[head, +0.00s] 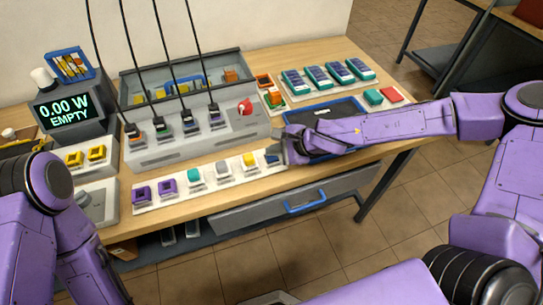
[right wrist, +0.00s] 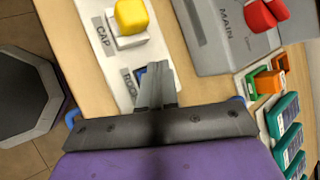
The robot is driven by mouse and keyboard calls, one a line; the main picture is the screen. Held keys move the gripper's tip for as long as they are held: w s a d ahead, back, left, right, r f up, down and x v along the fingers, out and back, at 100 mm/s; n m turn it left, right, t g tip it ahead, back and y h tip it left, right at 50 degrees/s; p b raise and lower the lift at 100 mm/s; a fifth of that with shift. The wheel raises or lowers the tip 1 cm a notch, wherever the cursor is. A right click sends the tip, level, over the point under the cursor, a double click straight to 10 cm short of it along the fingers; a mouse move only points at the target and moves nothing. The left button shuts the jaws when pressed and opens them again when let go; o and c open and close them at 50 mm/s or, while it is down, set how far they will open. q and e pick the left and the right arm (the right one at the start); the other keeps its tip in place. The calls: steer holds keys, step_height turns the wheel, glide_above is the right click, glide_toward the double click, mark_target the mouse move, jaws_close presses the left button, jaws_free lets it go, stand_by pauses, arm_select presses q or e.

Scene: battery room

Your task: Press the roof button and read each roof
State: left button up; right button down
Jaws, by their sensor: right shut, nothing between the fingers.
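A blue button (head: 272,158) sits at the right end of the white button strip (head: 143,208). In the right wrist view my fingers partly cover the blue button (right wrist: 138,74) and its label, which shows "ROO". My right gripper (head: 284,152) is shut and empty, its tips at the blue button; I cannot tell whether they touch it. It also shows in the right wrist view (right wrist: 151,72). Several teal blocks with dark blue panels (head: 317,75), perhaps the roofs, lie in a row at the back right. My left gripper is out of view.
A yellow button (head: 250,159) labelled CAP is beside the blue one. The grey console (head: 168,152) has cables and a red MAIN switch (head: 245,107). A dark blue-rimmed tray (head: 350,104) lies behind my right arm. A drawer with a blue handle (head: 305,204) is below.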

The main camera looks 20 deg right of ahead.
mark_target(274, 158)
steer(key=shift+f, duration=0.45)
stand_by(0.6)
steer(key=shift+r+p, duration=0.6)
steer(key=shift+r, duration=0.25)
step_height(274, 158, up, 5)
steer(key=p, duration=0.5)
steer(key=shift+r, duration=0.1)
steer(key=shift+f, duration=0.2)
stand_by(0.5)
